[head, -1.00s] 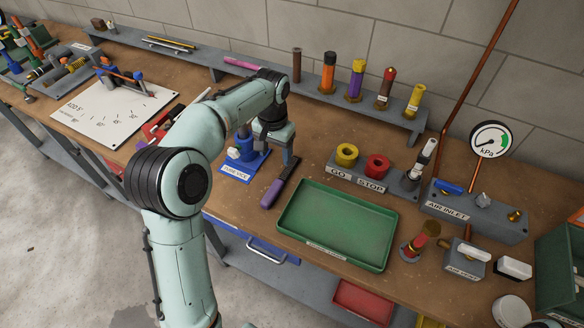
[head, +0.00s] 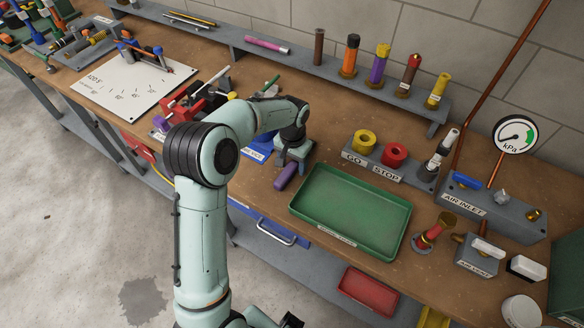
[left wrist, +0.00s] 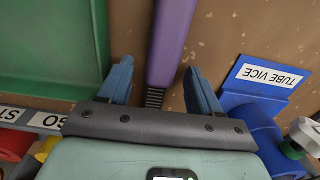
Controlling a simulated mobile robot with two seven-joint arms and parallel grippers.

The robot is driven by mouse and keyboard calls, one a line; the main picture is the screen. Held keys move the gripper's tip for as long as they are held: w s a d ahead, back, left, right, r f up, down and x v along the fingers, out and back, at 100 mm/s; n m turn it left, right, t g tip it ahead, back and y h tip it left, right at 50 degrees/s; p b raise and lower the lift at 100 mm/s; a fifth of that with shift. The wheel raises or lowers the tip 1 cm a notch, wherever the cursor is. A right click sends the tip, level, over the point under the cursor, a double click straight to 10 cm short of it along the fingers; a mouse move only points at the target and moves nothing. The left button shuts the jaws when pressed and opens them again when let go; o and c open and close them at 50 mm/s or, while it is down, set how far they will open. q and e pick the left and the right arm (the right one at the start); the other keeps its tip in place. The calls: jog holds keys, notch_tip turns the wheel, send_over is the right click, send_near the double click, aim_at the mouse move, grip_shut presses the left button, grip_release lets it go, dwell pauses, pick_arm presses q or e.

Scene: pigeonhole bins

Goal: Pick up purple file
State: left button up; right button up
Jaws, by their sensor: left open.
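The purple file (head: 286,176) lies on the brown bench, left of the green tray. In the head view only its purple handle shows clearly; the rest is hidden by my left gripper (head: 294,160). In the left wrist view the purple handle (left wrist: 173,38) runs down from the top edge to a dark ridged part between the fingers. My left gripper (left wrist: 158,76) is open, with one blue finger on each side of the file and gaps visible on both sides. I cannot tell its exact height above the bench. My right gripper is not in view.
The green tray (head: 347,241) is just right of the file. The blue tube vice (left wrist: 250,90) stands close on the other side. The GO/STOP block (head: 371,166) is behind the tray. A rear shelf (head: 270,62) holds coloured handled tools.

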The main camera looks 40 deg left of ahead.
aim_at(293, 164)
pick_arm(q)
jog(key=shift+f, duration=0.25)
grip_shut()
jog(key=shift+r, duration=0.1)
notch_tip(293, 164, up, 20)
jog(key=p, duration=0.2)
jog(key=shift+p, duration=0.3)
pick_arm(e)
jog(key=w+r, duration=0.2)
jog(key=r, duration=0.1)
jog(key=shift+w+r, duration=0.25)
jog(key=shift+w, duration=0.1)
